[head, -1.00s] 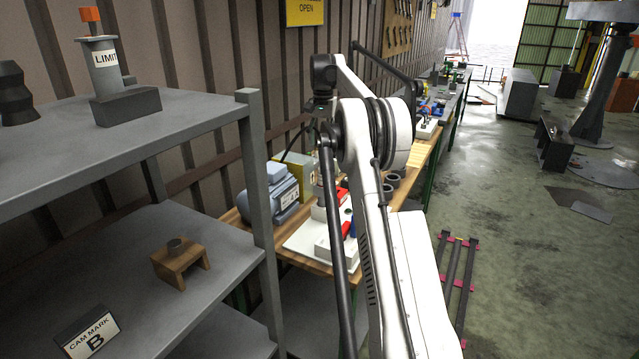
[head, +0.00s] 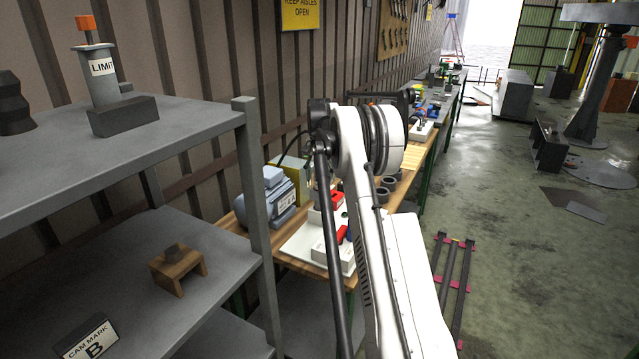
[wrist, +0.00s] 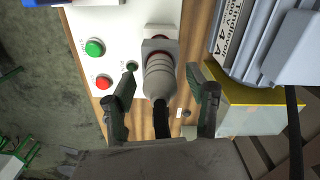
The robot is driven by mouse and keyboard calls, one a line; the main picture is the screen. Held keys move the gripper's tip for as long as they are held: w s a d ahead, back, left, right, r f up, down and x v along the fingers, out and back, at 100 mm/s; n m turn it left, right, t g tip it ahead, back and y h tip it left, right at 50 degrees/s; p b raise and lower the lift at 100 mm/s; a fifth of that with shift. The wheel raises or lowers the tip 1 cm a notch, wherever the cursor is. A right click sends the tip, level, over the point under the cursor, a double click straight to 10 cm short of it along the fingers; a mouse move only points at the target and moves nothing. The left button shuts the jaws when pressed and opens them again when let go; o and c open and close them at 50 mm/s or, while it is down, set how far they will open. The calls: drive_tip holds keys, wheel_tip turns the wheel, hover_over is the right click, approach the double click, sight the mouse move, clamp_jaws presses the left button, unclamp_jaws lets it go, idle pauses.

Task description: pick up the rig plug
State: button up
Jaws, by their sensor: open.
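The rig plug (wrist: 160,76) shows in the wrist view as a grey, ribbed round connector with a black cable running toward my gripper. Its far end meets a grey square socket housing (wrist: 158,46) on a white panel (wrist: 125,40). My gripper (wrist: 162,82) is open, with one dark finger on each side of the plug. A gap shows between each finger and the plug; height above it is hard to tell. In the head view my arm hides the gripper and most of the plug area over the white panel (head: 300,243).
A green button (wrist: 95,47) and a red button (wrist: 103,82) sit left of the plug. A grey-blue motor (wrist: 262,45) and a yellow-edged box (wrist: 250,108) stand close on the right. In the head view, a grey shelf (head: 190,120) stands at left.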

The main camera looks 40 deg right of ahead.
drive_tip(key=shift+f, duration=0.1)
drive_tip(key=shift+c, duration=0.4)
clamp_jaws()
